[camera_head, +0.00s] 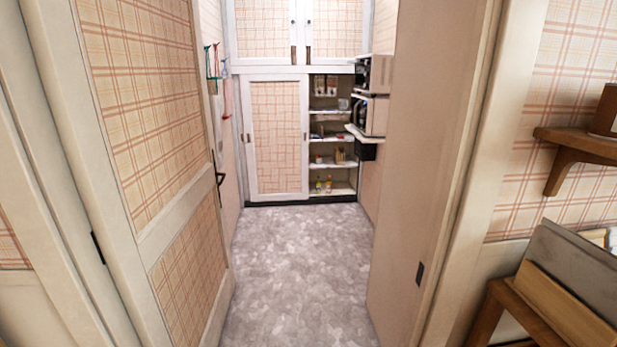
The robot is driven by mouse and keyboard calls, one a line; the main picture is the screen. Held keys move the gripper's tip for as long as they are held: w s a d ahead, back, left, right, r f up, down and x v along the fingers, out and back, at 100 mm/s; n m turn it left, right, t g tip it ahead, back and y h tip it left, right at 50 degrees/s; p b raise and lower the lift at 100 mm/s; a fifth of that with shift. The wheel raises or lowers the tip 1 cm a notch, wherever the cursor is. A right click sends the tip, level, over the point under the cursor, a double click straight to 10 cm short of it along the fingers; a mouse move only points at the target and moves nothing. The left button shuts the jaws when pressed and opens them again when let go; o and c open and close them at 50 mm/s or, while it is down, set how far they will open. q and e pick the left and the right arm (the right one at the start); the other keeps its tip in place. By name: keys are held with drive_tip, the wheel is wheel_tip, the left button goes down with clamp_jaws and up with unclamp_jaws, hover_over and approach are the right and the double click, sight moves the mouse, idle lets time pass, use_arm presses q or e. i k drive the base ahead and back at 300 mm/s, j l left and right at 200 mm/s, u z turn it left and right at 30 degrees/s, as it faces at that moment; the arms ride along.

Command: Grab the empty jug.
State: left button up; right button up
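I cannot make out a jug in this view. Straight ahead, at the far end of a narrow room, an open shelf unit (332,137) holds several small items that are too small to name for certain. Neither of my grippers shows in the head view.
A plaid-panelled door (150,110) stands open on the left. The door frame (440,170) is on the right. The grey floor (300,265) between them is clear. A sliding cupboard door (277,135) stands beside the shelves. A wooden wall shelf (580,145) is at the right.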

sight(342, 103)
drive_tip(key=i, duration=3.5)
drive_tip(key=i+z, duration=0.1)
drive_tip(key=i, duration=0.4)
drive_tip(key=i+j+z, duration=0.15)
drive_tip(key=i, duration=0.35)
drive_tip(key=i+j+z, duration=0.1)
drive_tip(key=i, duration=0.4)
